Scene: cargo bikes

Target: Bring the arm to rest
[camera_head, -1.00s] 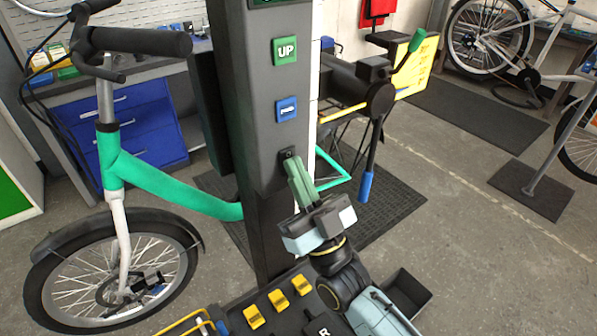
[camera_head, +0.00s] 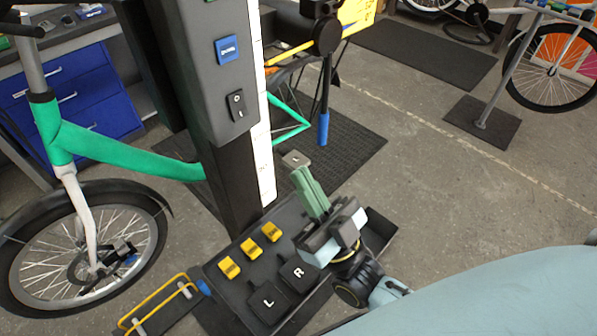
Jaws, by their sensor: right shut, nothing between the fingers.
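My right gripper (camera_head: 297,160) is shut and empty, its pale green fingers pointing up and away above the dark tray at the foot of the post. It is apart from the grey post (camera_head: 205,75), which carries a blue button (camera_head: 227,49) and a black rocker switch (camera_head: 237,105). My right arm comes in from the lower right, and a large pale blue part of mine fills the bottom right corner. My left gripper is not in the picture.
The tray (camera_head: 205,268) holds several yellow blocks (camera_head: 250,248) and black pads marked L (camera_head: 268,302) and R (camera_head: 299,273). A green bike frame (camera_head: 120,152) stands left of the post. A blue-tipped lever (camera_head: 323,128) hangs behind. Open floor (camera_head: 450,190) lies to the right.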

